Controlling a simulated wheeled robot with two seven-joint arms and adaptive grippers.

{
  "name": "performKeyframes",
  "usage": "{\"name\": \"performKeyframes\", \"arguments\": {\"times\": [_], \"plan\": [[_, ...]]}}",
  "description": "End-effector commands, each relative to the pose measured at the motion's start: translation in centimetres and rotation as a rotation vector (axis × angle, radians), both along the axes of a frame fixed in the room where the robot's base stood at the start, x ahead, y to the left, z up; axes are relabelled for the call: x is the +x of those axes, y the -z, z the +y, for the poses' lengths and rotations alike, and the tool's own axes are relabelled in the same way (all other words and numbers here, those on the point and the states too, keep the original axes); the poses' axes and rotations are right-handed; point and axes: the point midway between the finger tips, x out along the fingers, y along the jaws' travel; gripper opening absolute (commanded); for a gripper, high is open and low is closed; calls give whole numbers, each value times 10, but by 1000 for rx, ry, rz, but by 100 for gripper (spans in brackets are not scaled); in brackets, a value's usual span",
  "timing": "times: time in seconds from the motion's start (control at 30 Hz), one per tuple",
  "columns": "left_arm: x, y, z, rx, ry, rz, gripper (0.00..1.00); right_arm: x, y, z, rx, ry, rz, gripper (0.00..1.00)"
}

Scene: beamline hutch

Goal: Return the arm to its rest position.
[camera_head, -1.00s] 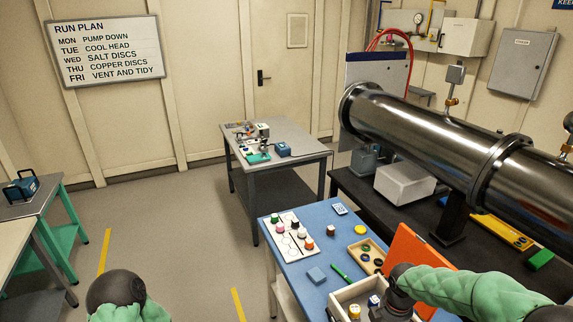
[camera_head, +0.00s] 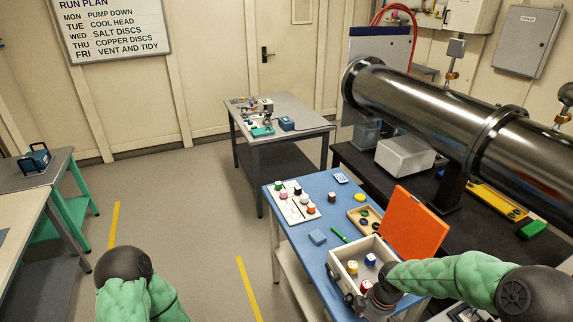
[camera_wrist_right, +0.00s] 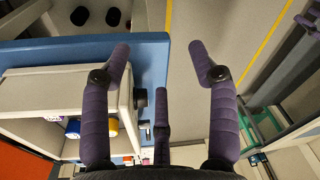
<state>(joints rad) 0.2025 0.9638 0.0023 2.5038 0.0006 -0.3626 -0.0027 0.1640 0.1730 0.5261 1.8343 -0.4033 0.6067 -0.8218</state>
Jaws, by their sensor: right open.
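My right arm enters from the right in the head view, with a green sleeve and dark joints. Its gripper (camera_wrist_right: 160,60) is open and empty in the right wrist view, its purple fingers spread. It is near an open beige box (camera_wrist_right: 50,88) with a dark knob on its side; the box (camera_head: 334,262) also shows in the head view, on the blue-topped table (camera_head: 290,238). Whether gripper and box touch is unclear. My left arm shows only as a green sleeve and dark joint at the bottom left; its gripper is out of view.
The box holds several coloured-top containers, and its orange lid (camera_head: 414,222) stands raised. A steel beam pipe (camera_head: 420,97) runs behind. Floor on the left is clear.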

Motion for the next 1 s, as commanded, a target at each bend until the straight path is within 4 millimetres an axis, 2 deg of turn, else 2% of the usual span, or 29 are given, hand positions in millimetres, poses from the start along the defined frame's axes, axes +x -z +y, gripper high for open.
{"name": "performKeyframes", "arguments": {"times": [0.03,0.17,0.27,0.4,0.6,0.8,0.9,1.0], "plan": [[0,5,0,0,0,0,40,-4,15,8,19,29,10,60],[0,15,0,0,0,0,40,-14,50,30,72,135,30,60],[0,25,0,0,0,-1,40,-27,85,51,120,253,56,60],[0,41,0,0,0,-1,40,-52,137,83,185,469,106,60],[0,63,0,0,0,0,40,-95,200,115,230,792,184,60],[0,77,0,0,0,0,40,-133,239,129,228,1052,235,60],[0,81,0,0,0,0,40,-143,248,132,222,1126,244,60],[0,81,0,0,0,0,40,-144,249,132,222,1132,245,60]]}}
